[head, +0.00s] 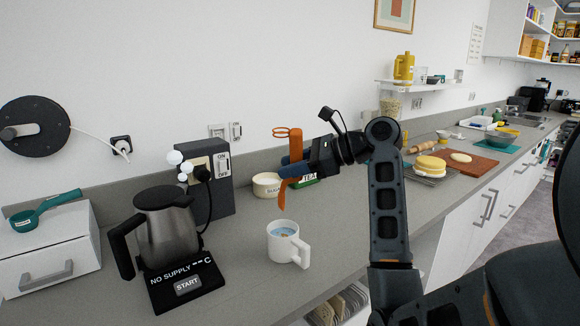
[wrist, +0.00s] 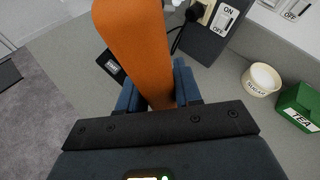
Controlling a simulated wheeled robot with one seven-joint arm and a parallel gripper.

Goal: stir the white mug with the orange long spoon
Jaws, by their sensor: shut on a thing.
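The white mug (head: 287,245) stands upright on the grey counter, with its handle to the right and a bluish liquid inside. My gripper (head: 291,172) is shut on the orange long spoon (head: 296,148). The spoon hangs roughly upright, its looped end at the top and its lower end (head: 282,198) above the mug, apart from the liquid. In the wrist view the spoon (wrist: 135,45) rises large between the blue fingers (wrist: 158,92). The mug does not show in the wrist view.
A dark kettle (head: 165,230) on its base stands left of the mug. Behind are a grey switch box (head: 208,175), a sugar bowl (head: 267,185) and a green tea box (head: 305,181). A white drawer unit (head: 50,250) is at far left. Counter around the mug is clear.

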